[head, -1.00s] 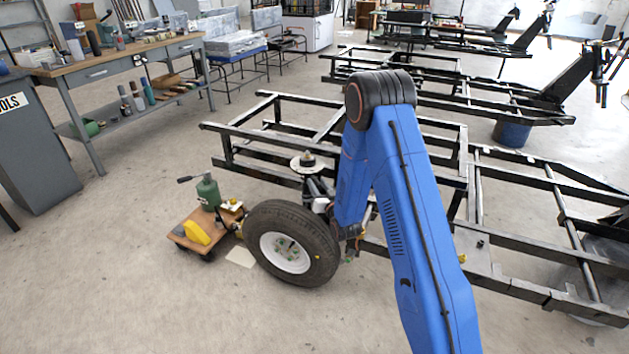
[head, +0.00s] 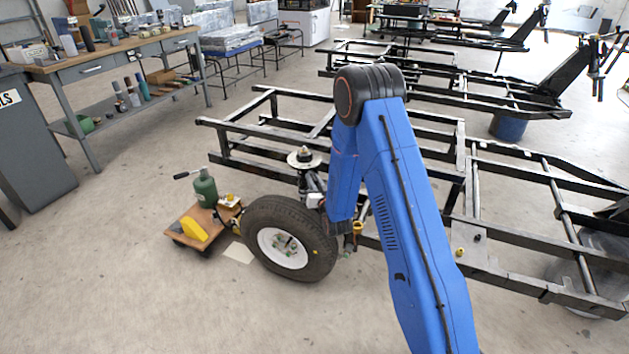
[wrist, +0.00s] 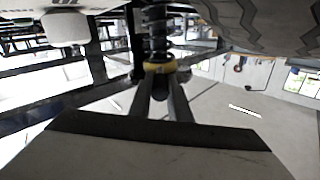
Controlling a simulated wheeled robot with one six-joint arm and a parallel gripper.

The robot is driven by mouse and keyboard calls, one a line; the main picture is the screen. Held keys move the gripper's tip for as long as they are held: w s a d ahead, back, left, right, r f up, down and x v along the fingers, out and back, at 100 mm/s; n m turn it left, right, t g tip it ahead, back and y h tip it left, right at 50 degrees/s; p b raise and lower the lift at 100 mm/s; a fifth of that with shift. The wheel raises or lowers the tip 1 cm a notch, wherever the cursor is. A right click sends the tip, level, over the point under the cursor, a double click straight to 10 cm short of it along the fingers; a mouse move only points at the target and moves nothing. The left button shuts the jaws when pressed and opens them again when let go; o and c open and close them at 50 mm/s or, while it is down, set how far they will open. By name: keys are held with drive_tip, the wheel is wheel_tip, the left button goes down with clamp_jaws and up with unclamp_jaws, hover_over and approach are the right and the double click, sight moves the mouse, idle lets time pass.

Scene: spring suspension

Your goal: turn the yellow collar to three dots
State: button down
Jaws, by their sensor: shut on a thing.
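The yellow collar (wrist: 160,66) is a ring at the lower end of a dark coil spring (wrist: 154,32) in the wrist view. My gripper (wrist: 162,78) reaches up to it from below, with its two dark fingers shut on the collar, one on each side. The dots on the collar are too small to make out.
The tyre tread (wrist: 262,22) hangs close at the upper right of the wrist view. Black frame rails (head: 250,175) lie behind and right of the wheel. A small wooden cart (head: 222,215) with a green bottle (head: 205,189) stands to its left. The front floor is clear.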

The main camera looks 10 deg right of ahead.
drive_tip(key=shift+w+a+m+g+h, duration=0.15)
drive_tip(key=shift+a+m+h, duration=0.75)
drive_tip(key=shift+h, duration=0.45)
drive_tip(key=shift+w+a+m+g+h, duration=0.1)
drive_tip(key=shift+a+m+g+h, duration=0.1)
drive_tip(key=shift+a+m+h, duration=0.9)
drive_tip(key=shift+w+a+m+g+h, duration=0.15)
drive_tip(key=shift+a+m+h, duration=0.55)
drive_tip(key=shift+h, duration=0.85)
drive_tip(key=c, duration=1.6)
unclamp_jaws()
drive_tip(key=shift+c, duration=0.2)
drive_tip(key=shift+s, duration=0.15)
drive_tip(key=v, duration=1.7)
drive_tip(key=shift+a, duration=0.25)
